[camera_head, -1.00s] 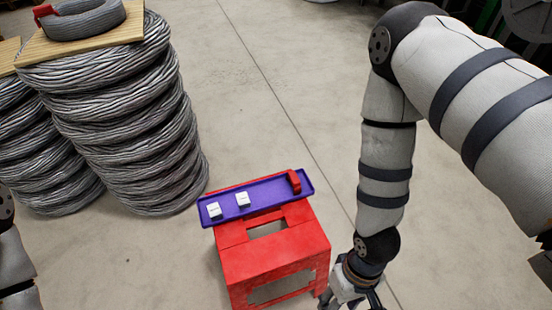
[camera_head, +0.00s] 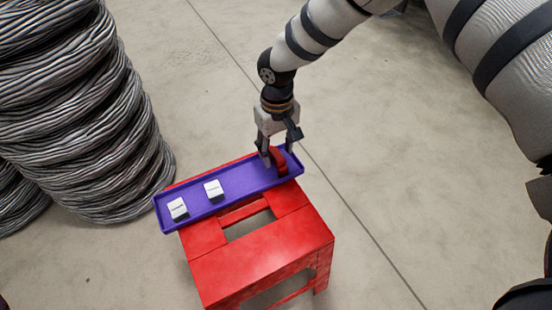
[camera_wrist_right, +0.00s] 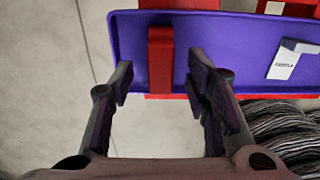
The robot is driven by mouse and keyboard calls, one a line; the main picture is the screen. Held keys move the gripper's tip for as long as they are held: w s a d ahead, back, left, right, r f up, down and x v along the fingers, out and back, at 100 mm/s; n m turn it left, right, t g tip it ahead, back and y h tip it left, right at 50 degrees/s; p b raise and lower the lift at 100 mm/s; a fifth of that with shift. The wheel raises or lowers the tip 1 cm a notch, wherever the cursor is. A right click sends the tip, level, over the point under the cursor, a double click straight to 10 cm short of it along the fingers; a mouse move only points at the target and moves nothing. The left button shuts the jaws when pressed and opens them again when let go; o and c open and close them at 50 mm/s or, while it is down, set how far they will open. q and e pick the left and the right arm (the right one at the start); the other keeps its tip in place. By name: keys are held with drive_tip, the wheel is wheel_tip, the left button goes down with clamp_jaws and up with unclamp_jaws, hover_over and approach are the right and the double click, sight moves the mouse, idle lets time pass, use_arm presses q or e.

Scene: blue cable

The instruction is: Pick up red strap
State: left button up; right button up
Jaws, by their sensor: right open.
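The red strap (camera_head: 278,160) lies at the right end of the purple tray (camera_head: 240,188), which rests on a red stool (camera_head: 262,250). In the right wrist view the strap (camera_wrist_right: 161,60) is a red block on the tray. My right gripper (camera_head: 276,158) is at the strap from above; in the wrist view its two fingers (camera_wrist_right: 158,82) are spread, with the strap between them beyond the tips. It is open and empty. The head view does not show whether the fingers touch the strap. My left gripper is not in view.
Two white labelled boxes, one at the left (camera_head: 177,208) and one nearer the middle (camera_head: 214,190), sit on the tray. A tall stack of grey cable coils (camera_head: 85,110) stands to the left.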

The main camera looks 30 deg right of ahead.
wheel_tip(320, 180, down, 3)
drive_tip(key=shift+r, duration=0.15)
drive_tip(key=c, duration=0.9)
drive_tip(key=shift+r, duration=0.1)
